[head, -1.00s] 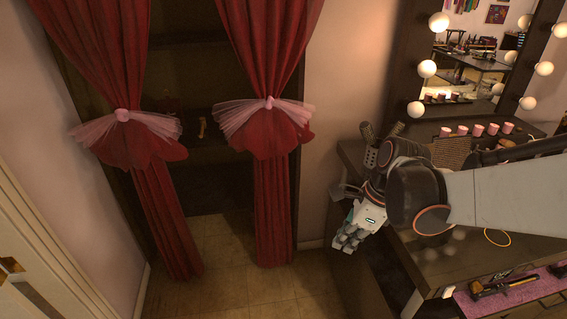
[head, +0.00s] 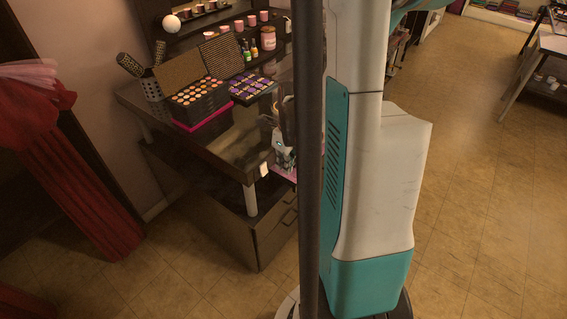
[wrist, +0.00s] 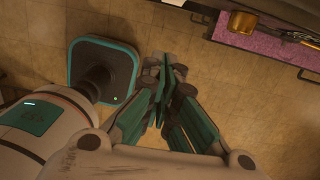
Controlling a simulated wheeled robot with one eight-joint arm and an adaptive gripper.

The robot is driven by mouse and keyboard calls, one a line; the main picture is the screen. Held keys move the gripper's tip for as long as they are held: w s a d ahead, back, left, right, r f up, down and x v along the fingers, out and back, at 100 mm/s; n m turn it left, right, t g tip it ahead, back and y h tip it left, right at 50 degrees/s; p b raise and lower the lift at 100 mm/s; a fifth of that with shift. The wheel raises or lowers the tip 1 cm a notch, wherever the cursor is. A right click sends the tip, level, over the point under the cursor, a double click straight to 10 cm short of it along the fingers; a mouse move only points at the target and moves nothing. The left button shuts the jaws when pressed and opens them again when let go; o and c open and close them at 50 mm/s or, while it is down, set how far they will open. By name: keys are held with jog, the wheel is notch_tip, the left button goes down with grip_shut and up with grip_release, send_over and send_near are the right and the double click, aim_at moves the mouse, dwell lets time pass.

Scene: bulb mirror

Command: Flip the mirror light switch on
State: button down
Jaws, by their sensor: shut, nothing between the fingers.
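Only the lower edge of the bulb mirror's dark frame (head: 205,18) shows, at the top of the head view, with one round white bulb (head: 171,23). The mirror glass is mostly out of view, and I cannot make out a light switch. My gripper (wrist: 170,68) is shut and empty in the wrist view, pointing down over the tiled floor, apart from the vanity. In the head view, part of my wrist shows beside the vanity's right end, largely hidden by a dark pole and my column.
The dark vanity table (head: 232,148) holds open makeup palettes (head: 203,97), brushes, small bottles and pink jars. A pink-lined drawer (wrist: 262,45) with tools is at the wrist view's upper right. Red curtains (head: 75,190) hang at left. Floor (head: 480,200) at right is clear.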

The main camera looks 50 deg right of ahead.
aim_at(264, 169)
jog(key=w+f+b, duration=0.2)
jog(key=w+f, duration=0.2)
jog(key=f, duration=0.3)
jog(key=shift+w+a+f+b, duration=0.2)
jog(key=shift+w+b, duration=0.1)
jog(key=shift+w, duration=0.1)
jog(key=shift+w+f+t+b, duration=0.4)
jog(key=shift+t+b, duration=0.4)
jog(key=shift+b, duration=0.35)
jog(key=shift+r, duration=0.1)
